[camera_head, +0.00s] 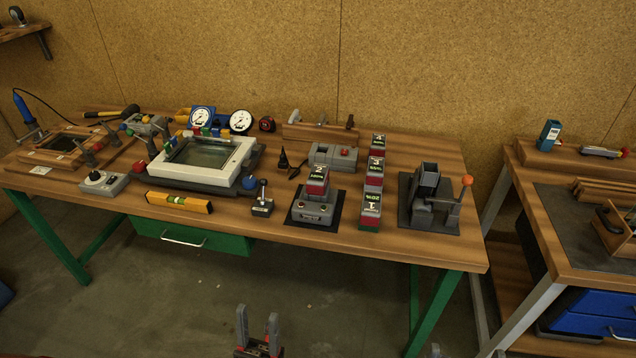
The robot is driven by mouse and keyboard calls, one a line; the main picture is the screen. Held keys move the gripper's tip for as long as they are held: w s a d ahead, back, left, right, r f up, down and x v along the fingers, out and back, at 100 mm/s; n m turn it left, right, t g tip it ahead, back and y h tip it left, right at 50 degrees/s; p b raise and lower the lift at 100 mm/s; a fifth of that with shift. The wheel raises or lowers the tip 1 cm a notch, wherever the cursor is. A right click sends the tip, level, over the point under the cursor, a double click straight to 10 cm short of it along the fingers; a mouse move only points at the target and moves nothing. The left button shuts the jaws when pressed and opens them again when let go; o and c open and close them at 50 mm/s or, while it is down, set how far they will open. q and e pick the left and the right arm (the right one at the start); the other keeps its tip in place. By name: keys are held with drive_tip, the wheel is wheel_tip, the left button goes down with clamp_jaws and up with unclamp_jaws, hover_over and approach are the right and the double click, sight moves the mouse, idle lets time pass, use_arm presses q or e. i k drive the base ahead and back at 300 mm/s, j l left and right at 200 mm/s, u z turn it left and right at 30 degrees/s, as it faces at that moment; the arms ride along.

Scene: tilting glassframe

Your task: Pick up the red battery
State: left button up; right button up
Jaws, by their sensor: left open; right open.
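A block with red sides and a black top marked 2 (317,178) sits upright on a grey charger-like base (312,208) on the workbench. To its right, a column of labelled blocks with red parts runs front to back: one marked 4 (378,141), one marked 3 (375,168) and one marked 1 (371,207), the last with green at its lower front. I cannot tell which is the red battery. My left gripper (258,322) is open and empty in front of the bench. My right gripper (466,352) shows only its tips at the bottom edge, apart and away from the blocks.
A grey lever press (430,203) with an orange knob stands right of the column. A white-framed glass panel (203,158), a yellow level (179,202) and a small joystick box (262,205) lie left. A second table (529,156) stands at the right, beyond a floor gap.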

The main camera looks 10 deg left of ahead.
sight(317, 181)
drive_tip(key=i+j, duration=0.2)
drive_tip(key=j, duration=0.15)
drive_tip(key=i+j, duration=0.25)
drive_tip(key=j, duration=0.15)
drive_tip(key=i+j, duration=0.1)
drive_tip(key=i, duration=0.15)
